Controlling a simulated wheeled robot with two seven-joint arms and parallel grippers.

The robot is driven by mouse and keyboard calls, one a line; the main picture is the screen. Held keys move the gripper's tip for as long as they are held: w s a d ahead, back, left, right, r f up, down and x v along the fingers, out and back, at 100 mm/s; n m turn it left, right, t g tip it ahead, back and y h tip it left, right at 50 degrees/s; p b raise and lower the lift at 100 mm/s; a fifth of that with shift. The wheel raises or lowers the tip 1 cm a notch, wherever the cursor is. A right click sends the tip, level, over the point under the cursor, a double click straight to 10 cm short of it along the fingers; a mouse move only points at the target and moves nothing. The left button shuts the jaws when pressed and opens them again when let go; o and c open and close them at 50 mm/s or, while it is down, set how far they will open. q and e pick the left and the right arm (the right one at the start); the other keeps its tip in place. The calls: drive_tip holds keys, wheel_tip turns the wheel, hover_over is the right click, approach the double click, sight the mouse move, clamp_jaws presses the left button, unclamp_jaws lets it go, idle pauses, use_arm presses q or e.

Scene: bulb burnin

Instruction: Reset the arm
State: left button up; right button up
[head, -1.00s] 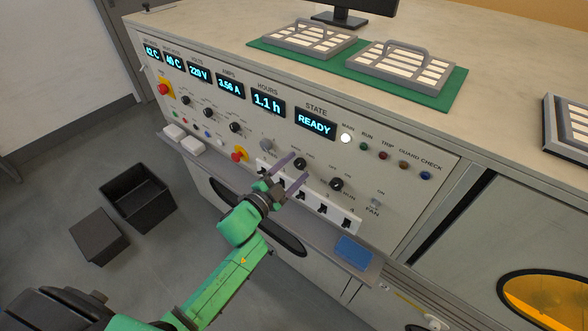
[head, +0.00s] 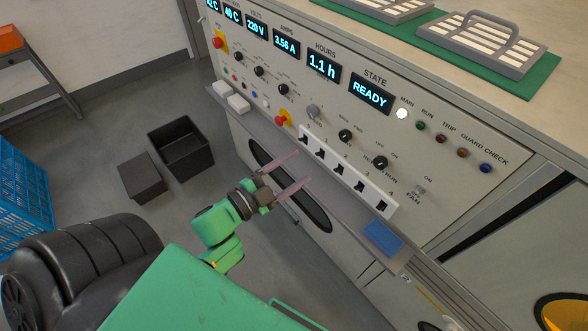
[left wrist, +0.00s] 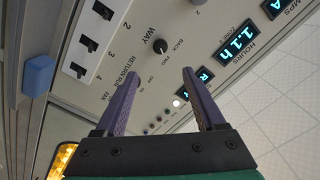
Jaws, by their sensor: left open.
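My left gripper (head: 288,170) is open and empty in the head view. It is in front of the control panel (head: 440,190), below and left of the white switch strip (head: 348,175), apart from it as far as I can tell. In the left wrist view its two purple fingers (left wrist: 165,95) are spread, with the panel behind them and nothing between them. The state display (head: 370,94) reads READY and the hours display (head: 323,67) reads 1.1 h. The white main lamp (head: 401,114) is lit. My right gripper is not in view.
A narrow ledge with a blue block (head: 383,237) and white blocks (head: 238,103) runs below the panel. Lamp trays (head: 485,45) lie on a green mat on top. A black open bin (head: 182,150), a dark box (head: 142,178) and a blue crate (head: 25,215) stand on the floor.

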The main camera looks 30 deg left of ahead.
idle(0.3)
use_arm(q)
drive_tip(key=s+a+f+n+g+y, duration=0.2)
drive_tip(key=s+f+n+g, duration=0.1)
drive_tip(key=f, duration=0.8)
drive_tip(key=s+a+f+n+g+y, duration=0.2)
drive_tip(key=a+f, duration=0.1)
drive_tip(key=f, duration=0.9)
drive_tip(key=s+a+f+n+g+y, duration=0.2)
drive_tip(key=s+f+n+g, duration=0.1)
drive_tip(key=f, duration=0.8)
drive_tip(key=s+f+n+g, duration=0.1)
drive_tip(key=s+f+g, duration=0.2)
drive_tip(key=s+f, duration=0.4)
drive_tip(key=s+f+n+g, duration=0.2)
drive_tip(key=s+f+g, duration=0.2)
drive_tip(key=s+f, duration=0.4)
drive_tip(key=s, duration=0.6)
drive_tip(key=shift+d+n+g+y, duration=0.25)
drive_tip(key=shift+n+g+y, duration=0.05)
drive_tip(key=shift+y, duration=0.1)
